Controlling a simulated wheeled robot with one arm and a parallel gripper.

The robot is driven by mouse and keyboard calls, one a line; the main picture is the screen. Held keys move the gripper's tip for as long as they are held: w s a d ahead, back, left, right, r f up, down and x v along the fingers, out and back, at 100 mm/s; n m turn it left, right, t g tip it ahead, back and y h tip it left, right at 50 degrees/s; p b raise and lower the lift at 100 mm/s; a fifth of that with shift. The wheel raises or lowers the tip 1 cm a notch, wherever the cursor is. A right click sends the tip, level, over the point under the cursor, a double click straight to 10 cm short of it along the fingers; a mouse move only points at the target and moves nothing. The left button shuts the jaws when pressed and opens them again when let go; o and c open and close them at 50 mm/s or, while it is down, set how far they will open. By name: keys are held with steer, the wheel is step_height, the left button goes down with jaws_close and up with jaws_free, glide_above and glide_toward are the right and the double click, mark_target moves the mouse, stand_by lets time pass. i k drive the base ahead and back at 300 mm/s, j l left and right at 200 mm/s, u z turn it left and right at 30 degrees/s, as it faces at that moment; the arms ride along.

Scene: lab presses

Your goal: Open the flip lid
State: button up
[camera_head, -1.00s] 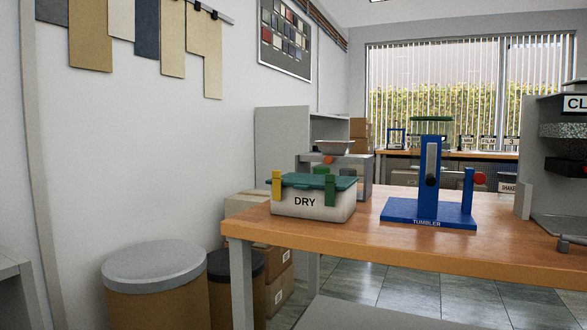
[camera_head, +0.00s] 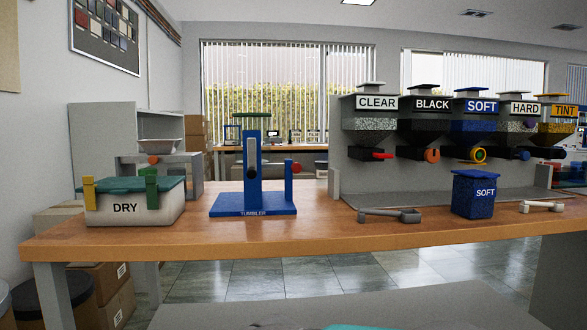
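A white box labelled DRY (camera_head: 125,209) stands at the left end of the wooden table. Its teal flip lid (camera_head: 120,186) lies shut on top. A yellow clip (camera_head: 88,194) sits at its front left and a green clip (camera_head: 151,188) at its front right; both stand upright against the box. My gripper is not in view. A small teal patch at the bottom edge of the view cannot be identified.
A blue TUMBLER stand (camera_head: 252,180) is right of the box. Labelled hoppers (camera_head: 420,115) line the right. A grey scale-like device (camera_head: 158,165) stands behind the box. The wooden table (camera_head: 320,230) is bare at front centre.

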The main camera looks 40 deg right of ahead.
mark_target(471, 174)
steer(key=z, duration=2.5)
steer(key=l+u, duration=0.15)
steer(key=l, duration=0.25)
